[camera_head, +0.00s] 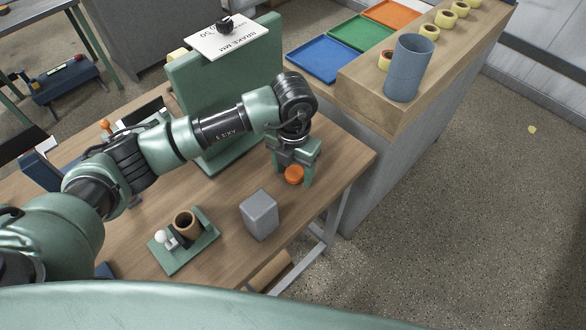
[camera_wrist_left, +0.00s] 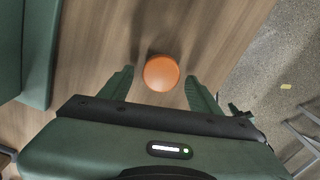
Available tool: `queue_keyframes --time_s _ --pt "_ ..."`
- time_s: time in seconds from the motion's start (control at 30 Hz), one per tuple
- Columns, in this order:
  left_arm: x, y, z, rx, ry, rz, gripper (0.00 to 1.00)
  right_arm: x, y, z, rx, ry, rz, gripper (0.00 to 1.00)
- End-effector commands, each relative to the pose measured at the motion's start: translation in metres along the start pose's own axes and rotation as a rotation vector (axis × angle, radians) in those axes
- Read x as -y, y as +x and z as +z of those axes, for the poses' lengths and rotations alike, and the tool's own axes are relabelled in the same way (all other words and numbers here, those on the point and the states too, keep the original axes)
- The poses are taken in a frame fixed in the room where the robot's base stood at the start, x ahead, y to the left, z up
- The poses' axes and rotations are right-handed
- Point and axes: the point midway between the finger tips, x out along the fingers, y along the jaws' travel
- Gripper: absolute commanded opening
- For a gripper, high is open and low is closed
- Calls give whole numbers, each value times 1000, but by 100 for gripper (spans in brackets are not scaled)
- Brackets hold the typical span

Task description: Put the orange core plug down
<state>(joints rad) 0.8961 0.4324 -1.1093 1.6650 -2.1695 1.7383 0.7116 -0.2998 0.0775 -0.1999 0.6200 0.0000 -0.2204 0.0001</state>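The orange core plug (camera_head: 294,175) is a small round orange piece on the wooden table, near its right edge. In the left wrist view the plug (camera_wrist_left: 161,73) appears as an orange disc, with table around it. My left gripper (camera_head: 296,172) is above and around the plug, pointing down. In the left wrist view its two fingers (camera_wrist_left: 160,82) are spread, with a visible gap on each side of the plug. The gripper is open and holds nothing. The plug's underside is hidden. My right gripper is not in view.
A grey block (camera_head: 260,216) stands nearby on the table. A green fixture (camera_head: 190,250) with a brown tube is front left. A green upright panel (camera_head: 225,90) stands behind my arm. A side counter (camera_head: 395,110) holds a blue-grey cylinder (camera_head: 409,68), coloured trays and several yellow rolls.

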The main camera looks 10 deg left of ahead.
Motion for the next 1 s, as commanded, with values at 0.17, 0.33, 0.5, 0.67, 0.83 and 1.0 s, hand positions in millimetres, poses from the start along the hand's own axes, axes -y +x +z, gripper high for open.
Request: queue_keyframes --time_s 0.17,0.33,0.5,0.67,0.83,1.0 --pt "0 -6 0 0 0 0 63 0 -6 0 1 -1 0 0" --pt "0 -28 2 6 1 1 63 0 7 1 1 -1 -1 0" --pt "0 -66 2 7 1 1 63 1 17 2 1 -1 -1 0" --pt "0 -97 1 5 1 0 63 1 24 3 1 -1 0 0" --pt "0 -117 1 3 0 0 63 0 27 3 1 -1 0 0" --pt "0 -123 0 0 0 -1 63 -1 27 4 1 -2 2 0"
